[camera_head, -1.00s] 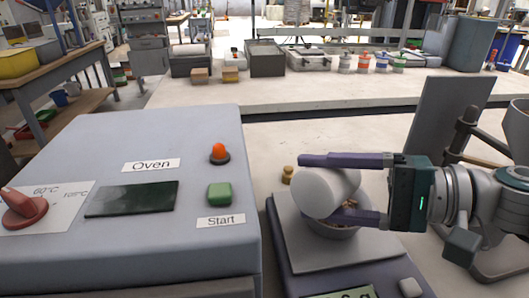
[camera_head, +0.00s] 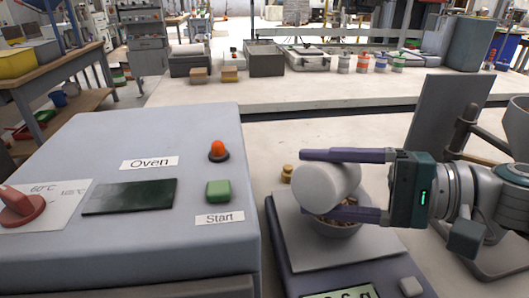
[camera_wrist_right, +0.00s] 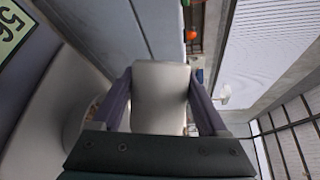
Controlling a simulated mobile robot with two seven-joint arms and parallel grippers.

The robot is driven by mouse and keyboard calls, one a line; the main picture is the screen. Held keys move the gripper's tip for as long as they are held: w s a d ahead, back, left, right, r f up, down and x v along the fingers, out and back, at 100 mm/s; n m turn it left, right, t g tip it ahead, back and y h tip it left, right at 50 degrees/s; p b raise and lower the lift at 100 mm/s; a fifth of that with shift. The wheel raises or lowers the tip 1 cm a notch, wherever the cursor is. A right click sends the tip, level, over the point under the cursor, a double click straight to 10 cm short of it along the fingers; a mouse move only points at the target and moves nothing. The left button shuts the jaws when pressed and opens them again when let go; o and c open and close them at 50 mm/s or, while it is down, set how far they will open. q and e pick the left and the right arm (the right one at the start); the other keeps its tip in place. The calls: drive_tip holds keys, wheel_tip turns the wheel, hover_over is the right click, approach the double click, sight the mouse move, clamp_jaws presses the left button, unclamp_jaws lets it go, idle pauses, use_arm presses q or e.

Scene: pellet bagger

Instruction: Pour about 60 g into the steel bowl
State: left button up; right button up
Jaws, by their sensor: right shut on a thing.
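The container also fills the middle of the right wrist view (camera_wrist_right: 160,95). It is tilted well over, above the steel bowl (camera_head: 338,229). Brown pellets show in the bowl, under the container. The bowl stands on the plate of a scale (camera_head: 300,247). The scale's display (camera_head: 342,293) is cut off at the bottom edge, so I cannot read it fully. My left gripper is not in view.
A grey oven (camera_head: 120,220) with a green start button (camera_head: 218,191) and a red knob (camera_head: 22,207) stands left of the scale. A small brass weight (camera_head: 287,173) is behind the scale. A bench (camera_head: 300,100) with boxes and jars runs across the back.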

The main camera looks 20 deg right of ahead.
drive_tip(key=shift+d+r, duration=0.1)
idle(0.7)
drive_tip(key=shift+w+d+r+m+y+b, duration=0.1)
drive_tip(key=shift+d+m+y+b, duration=0.05)
drive_tip(key=shift+m+y+b, duration=0.3)
idle(0.5)
drive_tip(key=shift+r+m, duration=0.1)
drive_tip(key=shift+m, duration=0.15)
idle(0.6)
drive_tip(key=shift+w+d+r+m+b, duration=0.1)
drive_tip(key=shift+d+m+b, duration=0.1)
drive_tip(key=shift+m+b, duration=0.1)
idle(0.6)
drive_tip(key=shift+d+r+y, duration=0.1)
drive_tip(key=shift+y, duration=0.15)
idle(0.6)
drive_tip(key=shift+w+d+m+b, duration=0.1)
drive_tip(key=shift+m+b, duration=0.25)
drive_tip(key=shift+m, duration=0.05)
